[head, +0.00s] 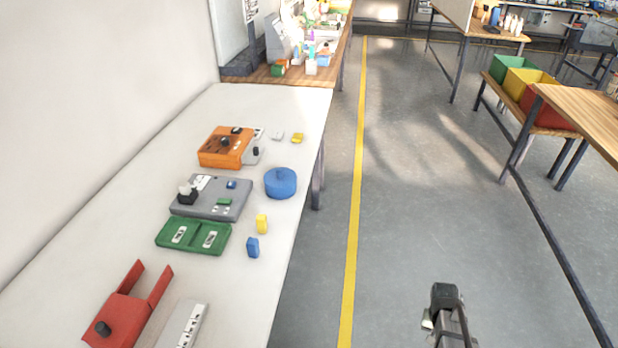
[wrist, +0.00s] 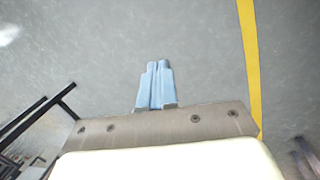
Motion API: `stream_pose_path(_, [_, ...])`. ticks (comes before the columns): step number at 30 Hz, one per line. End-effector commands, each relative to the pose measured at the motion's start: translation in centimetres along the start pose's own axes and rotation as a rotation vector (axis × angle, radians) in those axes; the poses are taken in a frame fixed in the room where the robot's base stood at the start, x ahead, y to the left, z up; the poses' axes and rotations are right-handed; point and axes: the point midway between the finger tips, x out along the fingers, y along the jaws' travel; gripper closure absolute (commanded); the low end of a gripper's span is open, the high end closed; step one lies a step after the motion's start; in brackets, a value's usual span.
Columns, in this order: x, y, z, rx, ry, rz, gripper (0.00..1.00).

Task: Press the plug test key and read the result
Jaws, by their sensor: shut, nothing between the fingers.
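My gripper (wrist: 158,64) shows in the wrist view with its two pale blue fingers together and nothing between them. Below them is only grey floor, away from the white bench (head: 110,175). In the head view my arm is at the bottom right, over the floor and well clear of the bench. On the bench are an orange device (head: 212,158) with dark parts on top and a grey panel device (head: 232,208) with a black-and-white part, a small blue block and a green piece. I cannot tell which part is the plug test key, and no readable result shows.
A green tray (head: 194,251), blue round container (head: 280,184), yellow block (head: 262,224), blue block (head: 253,247), red fixture (head: 122,317) and white strip (head: 184,325) are on the bench. Coloured bins (head: 525,83) stand far right. The floor between is clear.

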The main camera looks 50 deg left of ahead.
Motion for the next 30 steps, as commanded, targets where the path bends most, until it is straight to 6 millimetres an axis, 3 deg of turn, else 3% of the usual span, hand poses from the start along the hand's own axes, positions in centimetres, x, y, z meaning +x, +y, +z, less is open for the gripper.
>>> stream_pose_path(1, [-1.4,-1.4,-1.4,-0.017,0.023,0.004,1.0])
stream_pose_path(6, [-5.7,-5.7,-4.5,-0.062,0.091,0.018,1.0])
stream_pose_path(15, [-13.8,-13.7,-8.2,-0.137,0.207,0.029,1.0])
stream_pose_path(22, [-20.3,-20.1,-9.7,-0.188,0.292,0.026,1.0])
stream_pose_path(30, [-28.1,-27.6,-10.0,-0.246,0.387,0.014,1.0])
